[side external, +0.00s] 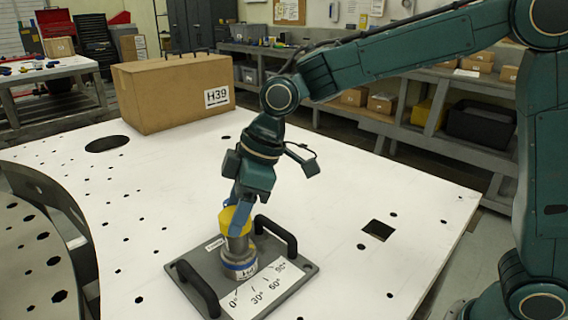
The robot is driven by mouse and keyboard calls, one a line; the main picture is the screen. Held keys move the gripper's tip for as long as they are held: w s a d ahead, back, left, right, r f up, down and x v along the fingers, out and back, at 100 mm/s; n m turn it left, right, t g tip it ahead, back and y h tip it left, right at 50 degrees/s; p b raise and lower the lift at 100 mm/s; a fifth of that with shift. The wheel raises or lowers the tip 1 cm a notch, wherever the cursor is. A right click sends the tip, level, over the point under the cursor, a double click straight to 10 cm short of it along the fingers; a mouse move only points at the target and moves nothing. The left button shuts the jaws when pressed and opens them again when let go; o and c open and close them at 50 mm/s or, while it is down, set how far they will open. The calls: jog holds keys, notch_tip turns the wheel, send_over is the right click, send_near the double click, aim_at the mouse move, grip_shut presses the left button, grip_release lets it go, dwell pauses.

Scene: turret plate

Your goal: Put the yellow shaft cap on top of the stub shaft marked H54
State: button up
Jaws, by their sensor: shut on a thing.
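The yellow shaft cap (229,222) is between the blue fingers of my gripper (238,212), which is shut on it. The cap is at the top of a grey metal stub shaft (240,246). I cannot tell whether it rests on the shaft or is slightly above it. The shaft stands upright, with a blue band and a white label around its lower part. The label starts with H; the rest is too small to read surely. The fingers hide part of the cap.
The shaft stands on a grey base plate (190,268) with two black handles (276,238) and an angle scale. A cardboard box marked H39 (172,92) stands at the back of the white table (340,190). The table has several holes; its right side is clear.

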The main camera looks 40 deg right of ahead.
dwell(0.3)
jog(key=o, duration=1.1)
jog(key=shift+r, duration=0.1)
jog(key=v, duration=1.3)
jog(key=shift+s+d+r, duration=0.15)
jog(key=shift+d+r, duration=0.1)
jog(key=s+d+f+m+t+h, duration=0.1)
jog(key=s+d+f+m, duration=0.1)
jog(key=s+d, duration=0.3)
jog(key=s+d+f+m+t+h, duration=0.1)
jog(key=s+d+f+m, duration=0.2)
jog(key=s+d+m, duration=0.2)
jog(key=s+d+f+m+t+h, duration=0.1)
jog(key=s+d+f+m, duration=0.2)
jog(key=s+d, duration=0.4)
jog(key=shift+s+f+m+h, duration=0.15)
jog(key=shift+s+m, duration=0.15)
jog(key=shift+s, duration=0.55)
jog(key=shift+s+f+m+h, duration=0.15)
jog(key=shift+s+m, duration=0.15)
jog(key=shift+s, duration=0.55)
